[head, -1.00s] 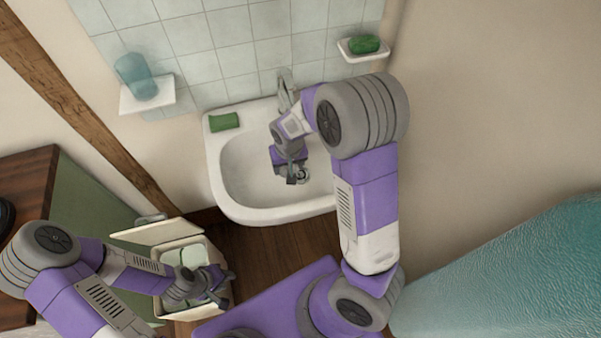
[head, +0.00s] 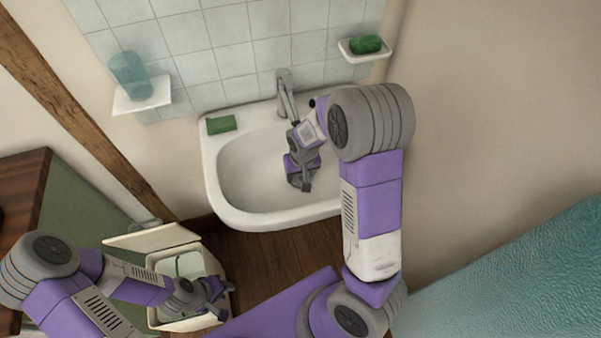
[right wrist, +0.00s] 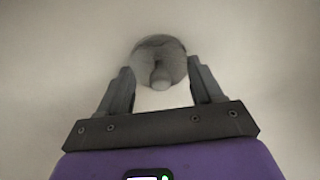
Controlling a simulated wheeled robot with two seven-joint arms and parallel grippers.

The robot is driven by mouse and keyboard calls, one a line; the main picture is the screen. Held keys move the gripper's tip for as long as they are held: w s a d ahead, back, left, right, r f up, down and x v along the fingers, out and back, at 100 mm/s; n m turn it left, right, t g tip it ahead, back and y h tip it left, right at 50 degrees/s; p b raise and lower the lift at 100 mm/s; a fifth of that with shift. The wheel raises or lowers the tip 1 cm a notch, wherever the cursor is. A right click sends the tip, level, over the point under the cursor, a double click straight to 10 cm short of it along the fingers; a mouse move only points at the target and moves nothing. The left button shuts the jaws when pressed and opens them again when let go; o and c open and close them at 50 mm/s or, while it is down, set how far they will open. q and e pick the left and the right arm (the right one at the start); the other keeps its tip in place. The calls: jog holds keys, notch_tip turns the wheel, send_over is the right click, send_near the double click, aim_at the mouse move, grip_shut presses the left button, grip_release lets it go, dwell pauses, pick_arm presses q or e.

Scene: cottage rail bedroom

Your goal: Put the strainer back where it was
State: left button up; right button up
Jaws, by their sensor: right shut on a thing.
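The strainer (right wrist: 160,58) is a round grey piece with a knob in its middle, seen in the right wrist view. My right gripper (right wrist: 160,80) is shut on it, with one finger on each side. In the head view my right gripper (head: 304,187) points down inside the white sink basin (head: 245,180). There the strainer is hidden by the gripper, and the drain cannot be made out. I cannot tell whether the strainer touches the basin floor. My left gripper (head: 226,299) is open and empty beside the bin, low at the left.
The tap (head: 286,95) stands at the sink's back, close to my right wrist. A green sponge (head: 221,124) lies on the left rim. An open bin (head: 165,258), a shelf with a blue cup (head: 130,76) and a dish with green soap (head: 365,44) are around.

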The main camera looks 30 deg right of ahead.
jog(key=shift+f, duration=0.2)
jog(key=o, duration=1.2)
jog(key=shift+r, duration=0.1)
jog(key=r+p, duration=0.1)
jog(key=r, duration=0.3)
jog(key=s+r+p, duration=0.1)
jog(key=r+p, duration=0.1)
jog(key=r, duration=0.2)
jog(key=r+p, duration=0.2)
jog(key=r, duration=0.2)
jog(key=shift+s+a, duration=0.2)
jog(key=shift+s, duration=0.2)
